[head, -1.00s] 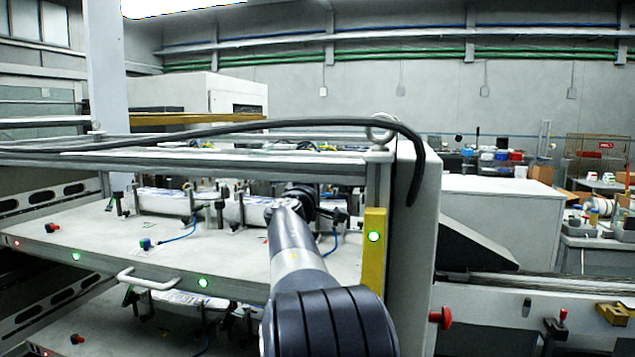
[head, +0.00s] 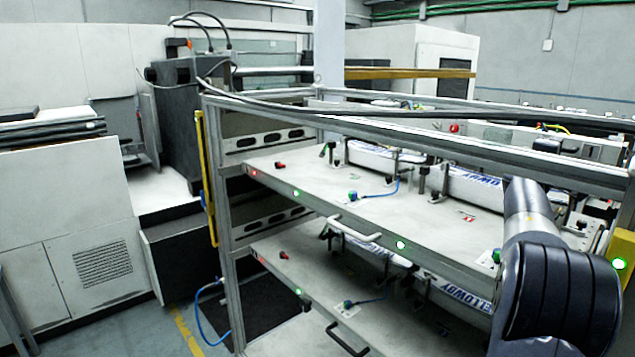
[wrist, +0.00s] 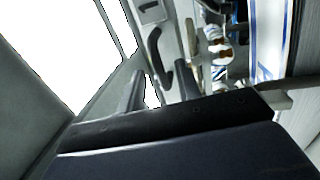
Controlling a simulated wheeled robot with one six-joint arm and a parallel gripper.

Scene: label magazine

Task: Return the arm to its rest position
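My arm (head: 535,230) reaches from the lower right of the head view over the upper shelf of the label magazine (head: 330,200). My gripper is hidden behind the arm there. In the wrist view my gripper (wrist: 162,88) shows two dark fingers standing apart above the wide dark body, with nothing seen between them. A dark curved handle and white-and-blue material (wrist: 268,40) lie beyond the fingers. White packs with blue lettering (head: 470,187) lie along the back of the upper shelf. More packs (head: 455,293) lie on the shelf below.
The magazine's metal frame rail (head: 450,150) runs above the upper shelf, with a black cable along it. A yellow post (head: 621,250) stands right of my arm. Shelf handles (head: 354,228) stick out in front. Open floor (head: 190,325) shows at the lower left.

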